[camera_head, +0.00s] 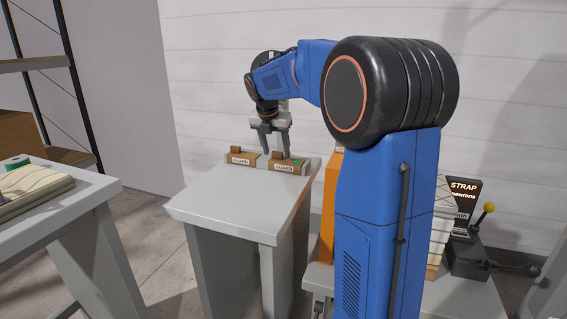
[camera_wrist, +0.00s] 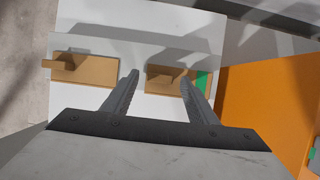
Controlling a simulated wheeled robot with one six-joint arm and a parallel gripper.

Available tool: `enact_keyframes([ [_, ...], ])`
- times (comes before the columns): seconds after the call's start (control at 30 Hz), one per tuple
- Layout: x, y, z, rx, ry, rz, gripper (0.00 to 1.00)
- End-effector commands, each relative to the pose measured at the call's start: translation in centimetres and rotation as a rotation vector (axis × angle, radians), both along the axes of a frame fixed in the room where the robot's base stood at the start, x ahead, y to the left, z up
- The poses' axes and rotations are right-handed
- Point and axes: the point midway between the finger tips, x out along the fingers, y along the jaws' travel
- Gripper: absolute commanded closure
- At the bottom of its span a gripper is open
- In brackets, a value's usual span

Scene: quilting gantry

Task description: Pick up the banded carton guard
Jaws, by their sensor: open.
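Two brown carton guards lie side by side on the grey table, each with a small upright tab and a white "GUARD" label. The right one, the banded carton guard (camera_head: 290,168), has a green band at its right end; it also shows in the wrist view (camera_wrist: 158,85). The left guard (camera_head: 240,160) shows no band and is in the wrist view too (camera_wrist: 97,72). My gripper (camera_head: 275,152) is open and points down at the guards.
The grey table (camera_head: 225,205) is bare in front of the guards. A tall orange panel (camera_wrist: 262,100) stands close on the right. A side table (camera_head: 95,195) with a cream stack is at left. A "STRAP" sign (camera_head: 464,190) and a lever box stand at right.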

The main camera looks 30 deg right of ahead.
Motion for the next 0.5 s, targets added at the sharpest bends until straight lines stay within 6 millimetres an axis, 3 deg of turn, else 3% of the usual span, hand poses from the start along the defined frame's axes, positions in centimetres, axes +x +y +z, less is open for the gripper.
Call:
enact_keyframes([
  [0.23,0.05,-0.08,-0.25,-0.001,-0.001,0.000,0.47],
  [0.4,0.05,-0.07,-0.23,-0.001,-0.001,0.000,0.85],
  [0.43,0.05,-0.07,-0.23,-0.001,-0.001,0.000,0.90],
  [0.5,0.05,-0.07,-0.23,-0.001,-0.001,0.000,0.91],
])
